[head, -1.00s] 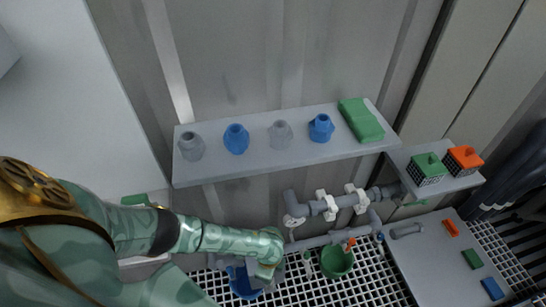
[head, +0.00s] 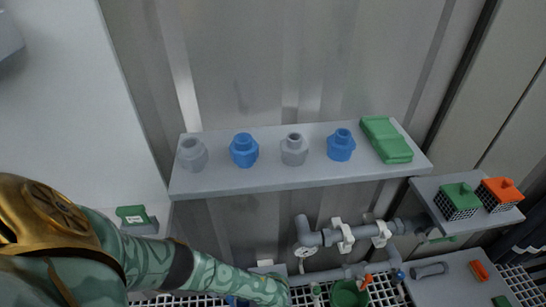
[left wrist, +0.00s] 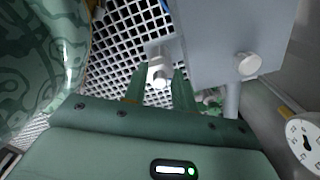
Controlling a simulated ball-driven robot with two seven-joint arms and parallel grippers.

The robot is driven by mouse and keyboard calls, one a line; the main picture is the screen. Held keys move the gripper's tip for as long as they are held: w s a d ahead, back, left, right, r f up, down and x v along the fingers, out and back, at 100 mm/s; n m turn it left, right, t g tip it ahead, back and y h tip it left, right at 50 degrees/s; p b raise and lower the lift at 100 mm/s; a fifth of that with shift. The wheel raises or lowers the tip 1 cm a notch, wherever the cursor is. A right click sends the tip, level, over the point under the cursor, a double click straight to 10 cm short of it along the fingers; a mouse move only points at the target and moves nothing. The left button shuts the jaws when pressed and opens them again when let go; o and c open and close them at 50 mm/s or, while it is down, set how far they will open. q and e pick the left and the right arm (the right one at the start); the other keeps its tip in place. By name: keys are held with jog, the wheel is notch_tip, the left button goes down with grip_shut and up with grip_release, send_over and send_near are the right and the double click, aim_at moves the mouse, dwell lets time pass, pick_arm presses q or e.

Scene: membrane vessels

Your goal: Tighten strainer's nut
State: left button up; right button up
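I cannot tell for sure which part is the strainer or its nut. Grey pipework (head: 318,239) with white clamps runs below the shelf in the head view. My left arm reaches down to the bottom edge there, and its gripper is cut off or hidden. In the left wrist view my left gripper (left wrist: 160,90) shows two green fingers apart, with floor grating between them. A small white fitting (left wrist: 160,76) lies at or just beyond the fingertips; contact is not clear. A grey box (left wrist: 225,40) with a white knob (left wrist: 248,65) is to its right. My right gripper is not in view.
A grey shelf (head: 300,178) holds grey and blue fittings and a green block (head: 386,139). A side shelf at right carries a green-topped cage (head: 459,201) and an orange-topped one (head: 500,194). A green bucket (head: 349,294) stands below the pipes. A white dial (left wrist: 303,145) is at lower right.

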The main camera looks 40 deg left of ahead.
pick_arm(q)
jog(key=shift+m, duration=0.4)
jog(key=m, duration=0.4)
jog(key=shift+m+b, duration=0.3)
jog(key=m, duration=0.5)
jog(key=shift+b, duration=0.4)
jog(key=shift+m, duration=0.5)
jog(key=shift+o, duration=0.2)
jog(key=shift+m, duration=0.3)
jog(key=o, duration=1)
jog(key=shift+c, duration=0.2)
